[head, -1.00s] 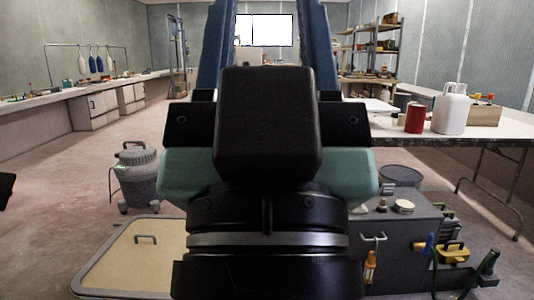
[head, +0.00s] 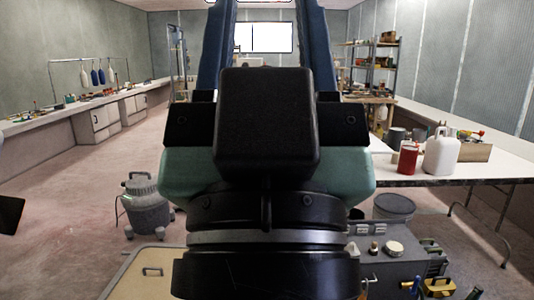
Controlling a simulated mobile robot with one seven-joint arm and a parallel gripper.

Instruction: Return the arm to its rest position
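My gripper (head: 268,12) points away from me in the head view, with its two long blue fingers standing apart. Their tips run off the top edge. The gap between the visible parts of the fingers shows only the room behind, with nothing held. My black and teal wrist and arm links fill the middle of the picture and hide what lies directly behind them.
A white table (head: 460,174) at right holds a red container (head: 408,157), a white jug (head: 441,152) and a wooden box (head: 474,151). A grey toolbox (head: 400,270) and bucket (head: 394,207) are nearer. Open floor lies behind the vacuum.

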